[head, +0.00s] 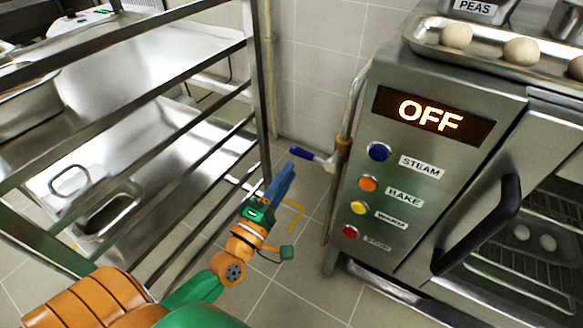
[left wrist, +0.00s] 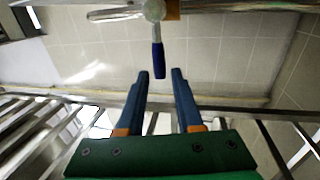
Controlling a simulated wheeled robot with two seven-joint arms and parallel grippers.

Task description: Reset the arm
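My left gripper (head: 284,172) reaches up from the lower left in the head view, in front of the oven's left side. In the left wrist view its two blue fingers (left wrist: 159,76) are apart with nothing held between them. A valve with a dark blue lever (head: 302,153) sits on the pipe beside the oven, just beyond the fingertips. In the left wrist view the lever (left wrist: 157,62) points down toward the gap between the fingers. I cannot tell how far off it is. My right gripper is in neither view.
A steel oven (head: 352,262) stands at the right, its display (head: 432,115) reading OFF, with blue, orange, yellow and red buttons. A tray (head: 480,55) of dough balls lies on top. A metal rack (head: 262,100) stands close on the left. Tiled floor shows between.

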